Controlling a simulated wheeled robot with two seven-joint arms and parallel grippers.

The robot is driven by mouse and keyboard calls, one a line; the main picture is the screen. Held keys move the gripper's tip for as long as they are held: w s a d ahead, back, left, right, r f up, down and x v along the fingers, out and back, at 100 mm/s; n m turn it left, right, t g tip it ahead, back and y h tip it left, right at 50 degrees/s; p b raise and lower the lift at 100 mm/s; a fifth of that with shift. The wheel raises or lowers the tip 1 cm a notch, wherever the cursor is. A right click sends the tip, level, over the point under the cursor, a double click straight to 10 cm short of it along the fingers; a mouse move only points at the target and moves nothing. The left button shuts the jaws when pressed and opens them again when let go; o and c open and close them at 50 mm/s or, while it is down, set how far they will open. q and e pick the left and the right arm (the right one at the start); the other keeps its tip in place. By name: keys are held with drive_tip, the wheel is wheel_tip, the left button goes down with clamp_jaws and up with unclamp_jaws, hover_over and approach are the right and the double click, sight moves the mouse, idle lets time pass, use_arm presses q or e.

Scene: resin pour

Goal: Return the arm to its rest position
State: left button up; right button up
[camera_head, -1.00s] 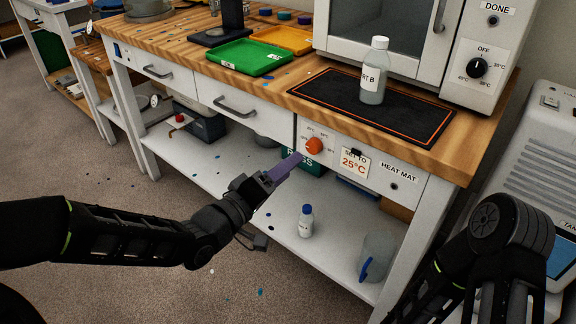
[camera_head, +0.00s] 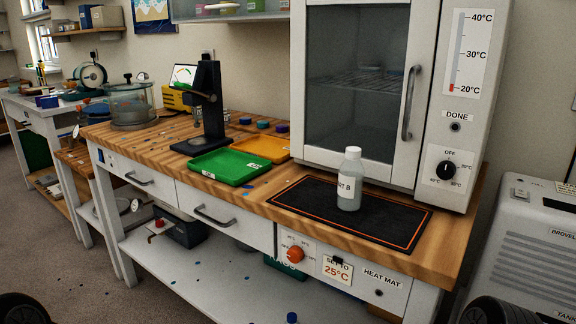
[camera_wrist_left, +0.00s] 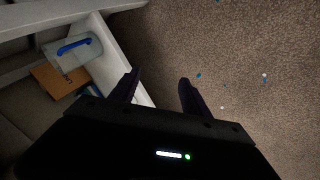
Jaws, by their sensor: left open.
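My left gripper (camera_wrist_left: 158,92) shows in the left wrist view with its two dark fingers apart and nothing between them. It hangs over the speckled floor (camera_wrist_left: 220,50), beside the bench's lower shelf. In the head view only a dark rounded piece of my left arm shows at the bottom left corner, and the left gripper is out of that view. A dark part of my right arm shows at the bottom right corner; the right gripper is not in view.
A bottle (camera_head: 350,180) marked B stands on the black heat mat (camera_head: 400,235). The orange knob (camera_head: 295,254) is on the bench front. Green (camera_head: 228,166) and orange trays lie on the wooden top. A clear jug (camera_wrist_left: 75,50) with a blue handle is on the lower shelf.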

use_arm(q)
drive_tip(key=s+d+f+g, duration=0.1)
drive_tip(key=s+f+g, duration=0.1)
drive_tip(key=s+f, duration=0.4)
drive_tip(key=s+d+f+g, duration=0.1)
drive_tip(key=s+f+g, duration=0.2)
drive_tip(key=s, duration=0.5)
wheel_tip(320, 180, up, 23)
drive_tip(key=p, duration=2.3)
drive_tip(key=shift+w+m+t+y, duration=0.15)
drive_tip(key=shift+m+t+y, duration=0.15)
drive_tip(key=shift+m, duration=0.1)
